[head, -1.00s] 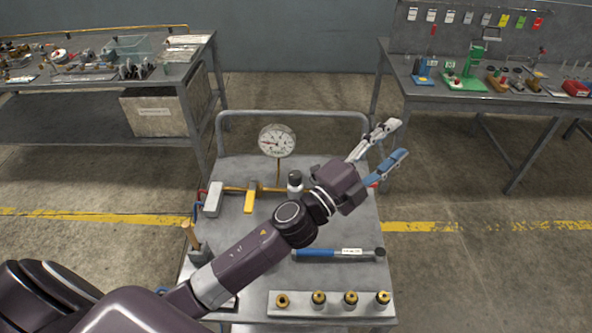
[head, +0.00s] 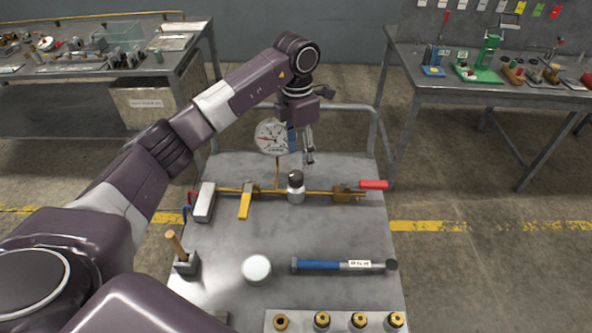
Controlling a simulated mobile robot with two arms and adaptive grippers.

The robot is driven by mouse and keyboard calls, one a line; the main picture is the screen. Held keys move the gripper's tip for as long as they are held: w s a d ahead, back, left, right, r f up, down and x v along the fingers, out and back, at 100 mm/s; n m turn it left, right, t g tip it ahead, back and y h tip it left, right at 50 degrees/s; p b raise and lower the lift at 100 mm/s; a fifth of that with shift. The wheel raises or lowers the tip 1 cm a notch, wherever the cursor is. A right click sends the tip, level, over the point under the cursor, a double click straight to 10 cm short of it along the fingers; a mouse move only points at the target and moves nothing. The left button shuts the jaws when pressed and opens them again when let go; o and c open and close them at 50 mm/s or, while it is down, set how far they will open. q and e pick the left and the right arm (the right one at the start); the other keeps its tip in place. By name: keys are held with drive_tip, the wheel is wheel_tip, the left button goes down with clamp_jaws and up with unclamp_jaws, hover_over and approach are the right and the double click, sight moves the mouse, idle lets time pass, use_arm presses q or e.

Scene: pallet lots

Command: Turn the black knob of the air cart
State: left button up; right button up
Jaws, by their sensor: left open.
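The black knob (head: 296,178) sits on top of a white and silver body on the brass pipe line of the air cart (head: 225,270). How far behind the knob the fingers are I cannot tell. My right gripper is not in view.
A yellow lever (head: 245,205) and a red lever (head: 373,184) flank the knob on the pipe. Workbenches stand behind left and right.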

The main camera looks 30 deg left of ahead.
sight(296, 174)
use_arm(q)
drive_tip(key=shift+s+a, duration=0.1)
drive_tip(key=shift+a, duration=0.45)
drive_tip(key=shift+s+f, duration=0.1)
drive_tip(key=shift+f, duration=0.2)
wheel_tip(296, 174, down, 7)
drive_tip(key=shift+d+r+p, duration=0.1)
drive_tip(key=shift+d+p, duration=0.05)
drive_tip(key=shift+p, duration=0.85)
drive_tip(key=c, duration=1.2)
